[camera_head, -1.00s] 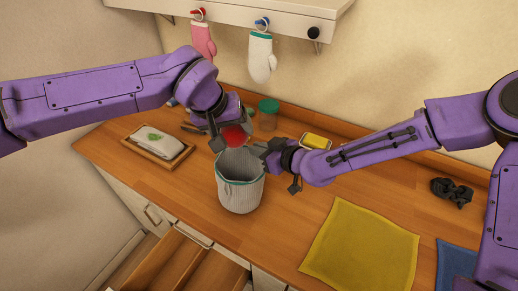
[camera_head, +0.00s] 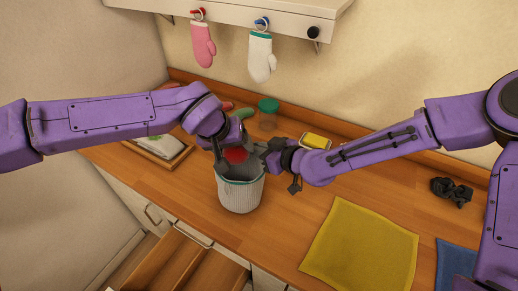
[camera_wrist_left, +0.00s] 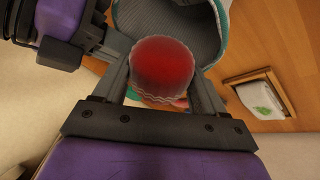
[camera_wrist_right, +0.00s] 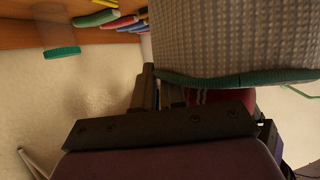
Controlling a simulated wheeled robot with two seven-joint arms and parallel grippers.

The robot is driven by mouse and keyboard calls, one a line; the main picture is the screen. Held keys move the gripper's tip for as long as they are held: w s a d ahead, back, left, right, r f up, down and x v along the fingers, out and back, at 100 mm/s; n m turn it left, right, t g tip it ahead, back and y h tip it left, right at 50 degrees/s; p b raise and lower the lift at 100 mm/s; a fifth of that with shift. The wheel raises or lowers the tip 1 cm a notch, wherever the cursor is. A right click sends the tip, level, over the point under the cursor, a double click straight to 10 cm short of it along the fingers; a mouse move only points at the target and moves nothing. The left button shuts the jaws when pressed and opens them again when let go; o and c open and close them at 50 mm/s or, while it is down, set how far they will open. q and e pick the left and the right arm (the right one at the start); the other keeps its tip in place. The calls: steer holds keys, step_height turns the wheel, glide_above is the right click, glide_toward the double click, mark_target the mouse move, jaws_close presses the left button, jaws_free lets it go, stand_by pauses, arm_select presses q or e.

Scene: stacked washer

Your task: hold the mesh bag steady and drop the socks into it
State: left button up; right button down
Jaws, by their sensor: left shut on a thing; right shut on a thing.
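The mesh bag (camera_head: 240,195) is a grey ribbed bag with a green rim, standing upright and open on the wooden counter. My right gripper (camera_head: 264,150) is shut on its rim at the right; the bag also fills the top of the right wrist view (camera_wrist_right: 240,40). My left gripper (camera_head: 228,150) is shut on a red rolled sock bundle (camera_wrist_left: 162,68) and holds it at the bag's mouth. In the left wrist view the bag's open inside (camera_wrist_left: 165,18) lies just beyond the red bundle. Other socks, red, green and more, lie on the counter behind my left gripper, partly hidden.
A wooden tray (camera_head: 178,160) with a white packet stands at the left. A green-lidded jar (camera_head: 268,115) and a yellow sponge in a dish (camera_head: 315,141) stand behind. A yellow cloth (camera_head: 360,245) and a black bundle (camera_head: 451,191) lie at the right. An open drawer (camera_head: 175,265) is below.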

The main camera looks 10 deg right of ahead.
steer(key=shift+s+d+f, duration=0.1)
steer(key=shift+s+f, duration=0.1)
steer(key=shift+f, duration=0.25)
arm_select(q)
steer(key=o, duration=1.1)
steer(key=v, duration=1.2)
steer(key=shift+s, duration=0.2)
arm_select(e)
steer(key=c, duration=1.1)
jaws_free()
arm_select(q)
steer(key=shift+w, duration=0.2)
arm_select(e)
steer(key=shift+w+r, duration=0.1)
steer(key=shift+w, duration=0.1)
